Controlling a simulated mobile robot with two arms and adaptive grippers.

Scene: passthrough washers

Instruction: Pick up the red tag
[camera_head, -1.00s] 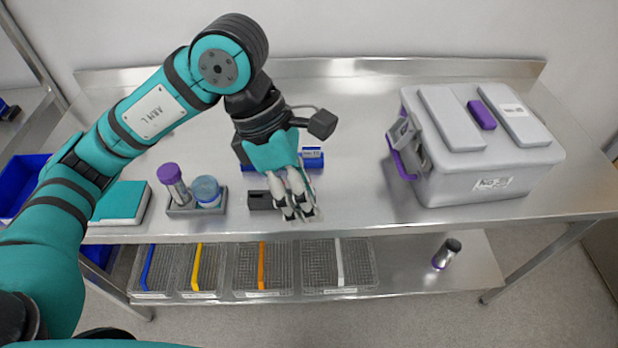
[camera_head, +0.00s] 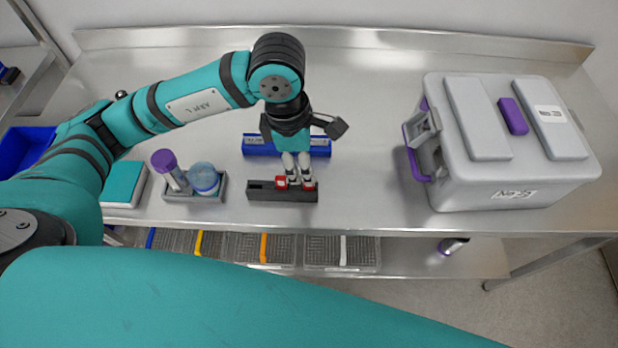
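Small red pieces (camera_head: 281,182) show at the dark slotted block (camera_head: 258,191) near the front of the steel bench, beside and partly behind my fingertips. I cannot tell whether they are one red tag or two. My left gripper (camera_head: 299,183) points down with its pale fingers at the top of this block. The fingers are close together with a narrow gap. They hide part of the red, and I cannot see whether they touch or grip it. My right gripper is not in view.
A blue block (camera_head: 258,147) stands just behind the dark one. A grey rack (camera_head: 192,197) with a purple-capped tube and a blue-lidded jar is to the left. A large grey case (camera_head: 505,180) stands right. Wire baskets (camera_head: 262,250) are on the shelf below. Bench between block and case is clear.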

